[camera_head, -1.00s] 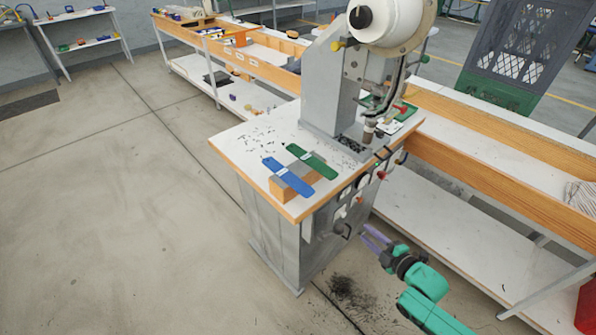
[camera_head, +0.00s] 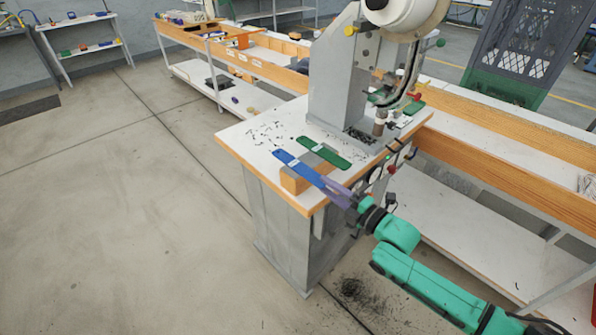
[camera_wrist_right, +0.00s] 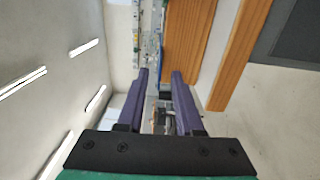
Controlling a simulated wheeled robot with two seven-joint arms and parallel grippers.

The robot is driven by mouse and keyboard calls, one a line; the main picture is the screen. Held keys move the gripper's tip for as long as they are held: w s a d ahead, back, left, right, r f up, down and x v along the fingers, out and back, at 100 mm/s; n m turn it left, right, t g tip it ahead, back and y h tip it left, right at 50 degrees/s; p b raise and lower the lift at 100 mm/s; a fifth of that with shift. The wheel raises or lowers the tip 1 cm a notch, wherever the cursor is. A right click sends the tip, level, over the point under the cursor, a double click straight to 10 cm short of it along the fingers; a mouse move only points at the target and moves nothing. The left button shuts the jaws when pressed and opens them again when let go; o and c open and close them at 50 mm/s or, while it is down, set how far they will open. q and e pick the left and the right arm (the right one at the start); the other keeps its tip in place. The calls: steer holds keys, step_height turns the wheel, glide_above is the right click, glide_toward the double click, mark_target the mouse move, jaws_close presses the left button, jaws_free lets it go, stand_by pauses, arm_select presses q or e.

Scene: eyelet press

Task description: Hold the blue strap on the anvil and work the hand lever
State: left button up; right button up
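The blue strap (camera_head: 296,167) lies flat on a wooden block (camera_head: 294,183) at the table's front corner, its near end pointing toward my right gripper. A green strap (camera_head: 325,153) lies beside it. My right gripper (camera_head: 334,189) has its purple fingers at the strap's near end. In the right wrist view the fingers (camera_wrist_right: 160,74) are apart, with a narrow blue piece (camera_wrist_right: 163,78) between their tips; I cannot tell whether they touch it. The grey press (camera_head: 338,85) stands behind, its tool end over the anvil area (camera_head: 365,137). I cannot clearly pick out the hand lever. My left gripper is not in view.
The press table (camera_head: 240,145) has dark scraps scattered on its white top. Knobs and fittings line its right edge. A long wood-edged bench (camera_head: 500,160) runs to the right. The floor at left is clear.

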jaws_close()
steer(key=shift+r, duration=0.15)
steer(key=r+p+v, duration=0.2)
steer(key=p+v, duration=0.4)
steer(key=v, duration=0.3)
stand_by(0.6)
steer(key=shift+a+f, duration=0.1)
